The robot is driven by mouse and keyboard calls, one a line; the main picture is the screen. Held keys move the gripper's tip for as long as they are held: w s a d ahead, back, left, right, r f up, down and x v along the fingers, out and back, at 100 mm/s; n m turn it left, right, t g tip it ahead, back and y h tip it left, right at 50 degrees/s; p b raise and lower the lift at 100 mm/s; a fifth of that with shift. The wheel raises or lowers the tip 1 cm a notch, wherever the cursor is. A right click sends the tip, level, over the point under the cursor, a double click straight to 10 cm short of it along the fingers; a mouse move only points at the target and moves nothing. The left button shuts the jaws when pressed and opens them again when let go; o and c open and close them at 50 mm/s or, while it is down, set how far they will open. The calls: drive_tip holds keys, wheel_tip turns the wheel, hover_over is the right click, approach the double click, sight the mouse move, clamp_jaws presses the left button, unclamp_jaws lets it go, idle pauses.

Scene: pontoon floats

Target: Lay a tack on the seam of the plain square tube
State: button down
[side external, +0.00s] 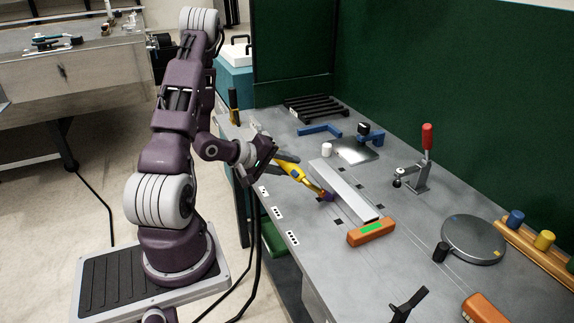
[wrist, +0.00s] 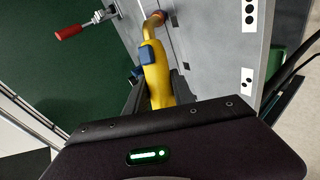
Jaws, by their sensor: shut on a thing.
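A long pale grey square tube (side external: 345,190) lies on the metal table. My gripper (side external: 277,160) is to its left, shut on a yellow torch (side external: 292,171) with a blue trigger. The torch slants down to the right, and its dark nozzle (side external: 327,197) is beside the tube's left edge. I cannot tell whether it touches the tube or the table. In the wrist view the torch (wrist: 156,82) sits between my fingers, with its coppery nozzle (wrist: 155,19) pointing away. The seam is too small to make out.
An orange block with a green face (side external: 370,231) sits at the tube's near end. A red-handled clamp (side external: 425,165) stands to the right, near a round grey disc (side external: 472,240). Blue clamps (side external: 320,130) and a black rack (side external: 318,108) are behind. The front left table strip is mostly clear.

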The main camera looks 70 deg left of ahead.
drive_tip(key=shift+s+r, duration=0.15)
drive_tip(key=shift+r, duration=0.05)
idle(0.3)
drive_tip(key=s+r, duration=0.4)
